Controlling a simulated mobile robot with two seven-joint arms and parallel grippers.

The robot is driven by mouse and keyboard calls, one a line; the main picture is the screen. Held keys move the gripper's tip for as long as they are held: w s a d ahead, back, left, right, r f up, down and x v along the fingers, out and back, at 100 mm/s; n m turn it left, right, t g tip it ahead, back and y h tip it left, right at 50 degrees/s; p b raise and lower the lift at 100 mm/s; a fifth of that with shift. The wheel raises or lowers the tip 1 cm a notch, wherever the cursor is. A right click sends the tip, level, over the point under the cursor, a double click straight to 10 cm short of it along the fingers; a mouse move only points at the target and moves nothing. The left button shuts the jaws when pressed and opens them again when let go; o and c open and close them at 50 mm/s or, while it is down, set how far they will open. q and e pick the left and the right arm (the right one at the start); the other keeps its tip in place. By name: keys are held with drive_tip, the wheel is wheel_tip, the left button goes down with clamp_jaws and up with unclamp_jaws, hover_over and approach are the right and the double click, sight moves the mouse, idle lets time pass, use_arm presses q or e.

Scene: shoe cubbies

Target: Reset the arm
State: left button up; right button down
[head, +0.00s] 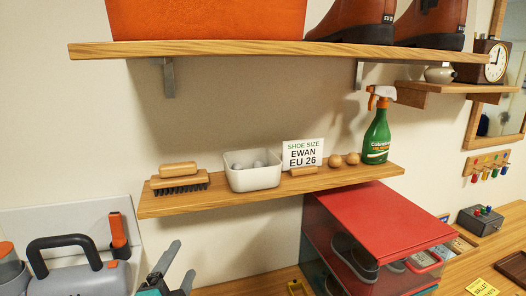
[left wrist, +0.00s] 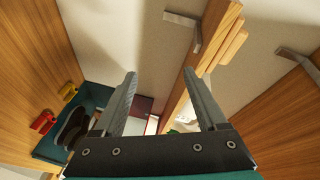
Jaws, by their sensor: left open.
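My left gripper (head: 183,258) is low in the head view, below and in front of the small wall shelf. Its two grey fingers are spread apart with nothing between them. In the left wrist view both fingers of my left gripper (left wrist: 160,75) stand apart and empty, with wall and shelf undersides beyond. The rest of the left arm is cut off by the lower edge of the head view. My right gripper is not in view.
The small shelf (head: 290,192) holds a brush (head: 180,185), a white bin (head: 252,178), a size card (head: 303,153) and a green spray bottle (head: 377,135). A red-topped box (head: 375,225) stands right. A grey toolbox (head: 80,275) is left. A higher shelf (head: 260,49) overhangs.

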use_arm(q)
drive_tip(key=s+f+n+g, duration=0.65)
drive_tip(key=s+f, duration=0.25)
drive_tip(key=s, duration=0.3)
drive_tip(key=s+f+n+g, duration=0.65)
drive_tip(key=s+f, duration=0.35)
drive_tip(key=s, duration=0.2)
wheel_tip(320, 180, down, 28)
drive_tip(key=s+f+g+b, duration=0.1)
drive_tip(key=s+b, duration=0.1)
drive_tip(key=b, duration=0.5)
drive_tip(key=s+a+f+b, duration=0.1)
drive_tip(key=s+f+b, duration=0.2)
drive_tip(key=s+f, duration=0.4)
drive_tip(key=s+a+f+g+b, duration=0.1)
drive_tip(key=s+a+f+b, duration=0.1)
drive_tip(key=s+f, duration=0.6)
wheel_tip(320, 180, down, 5)
drive_tip(key=shift+s+a+m+g+b, duration=0.15)
drive_tip(key=shift+m+g+b, duration=0.2)
drive_tip(key=shift+b, duration=0.3)
